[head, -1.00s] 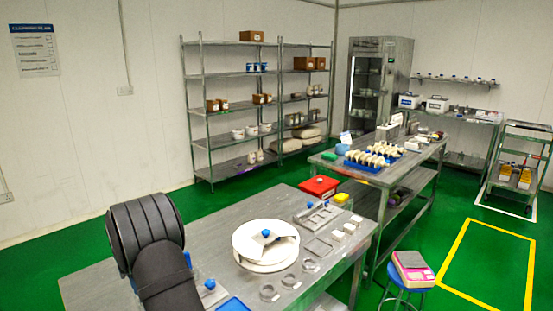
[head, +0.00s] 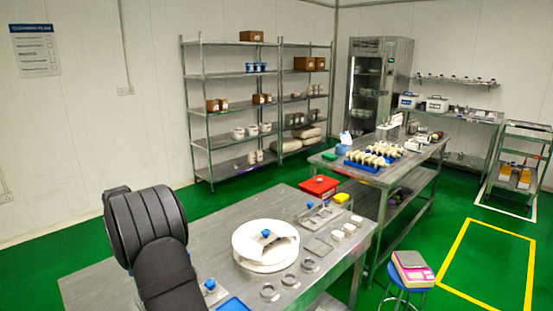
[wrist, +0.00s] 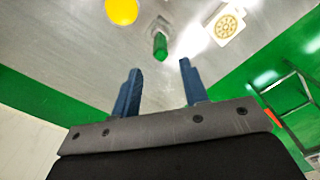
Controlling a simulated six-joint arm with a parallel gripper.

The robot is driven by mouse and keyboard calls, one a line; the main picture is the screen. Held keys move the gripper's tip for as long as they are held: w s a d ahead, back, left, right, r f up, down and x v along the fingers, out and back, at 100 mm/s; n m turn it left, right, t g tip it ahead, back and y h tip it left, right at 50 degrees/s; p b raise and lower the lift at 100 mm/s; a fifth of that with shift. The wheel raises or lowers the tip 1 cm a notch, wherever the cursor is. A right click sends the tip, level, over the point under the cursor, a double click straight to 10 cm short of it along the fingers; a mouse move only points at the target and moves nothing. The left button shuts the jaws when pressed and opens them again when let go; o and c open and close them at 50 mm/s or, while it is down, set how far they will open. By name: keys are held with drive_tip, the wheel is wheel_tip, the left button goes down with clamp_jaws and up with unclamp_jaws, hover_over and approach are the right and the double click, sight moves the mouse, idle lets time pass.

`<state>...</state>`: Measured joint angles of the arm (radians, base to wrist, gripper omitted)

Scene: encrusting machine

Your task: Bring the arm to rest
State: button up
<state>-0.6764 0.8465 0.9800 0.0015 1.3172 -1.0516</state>
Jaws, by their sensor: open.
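My gripper (wrist: 158,75) shows in the wrist view with its two blue fingers wide apart and nothing between them. It is open and appears to be above the steel table (wrist: 75,50). In the head view my arm's dark links stand at the lower left, over the near steel table (head: 120,270), and the gripper itself is hidden there.
A round white machine part (head: 266,245) with a blue knob sits on the near table. Clear rings, white blocks, a red box (head: 319,187) and a blue tray (head: 233,304) are around it. The wrist view shows a yellow round thing (wrist: 122,10) and a green piece (wrist: 160,45).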

wheel_tip(320, 180, up, 2)
wheel_tip(320, 180, down, 13)
drive_tip(key=shift+r, duration=0.2)
wheel_tip(320, 180, up, 5)
drive_tip(key=shift+d+f, duration=0.1)
drive_tip(key=shift+f, duration=0.1)
drive_tip(key=w+d+r, duration=0.1)
drive_tip(key=d+r, duration=0.6)
drive_tip(key=d, duration=0.5)
drive_tip(key=s+a, duration=0.1)
drive_tip(key=s, duration=0.4)
drive_tip(key=f, duration=0.7)
drive_tip(key=shift+w+a+f, duration=0.2)
drive_tip(key=shift+w+f, duration=0.1)
drive_tip(key=shift+f, duration=0.05)
drive_tip(key=shift+w+d, duration=0.2)
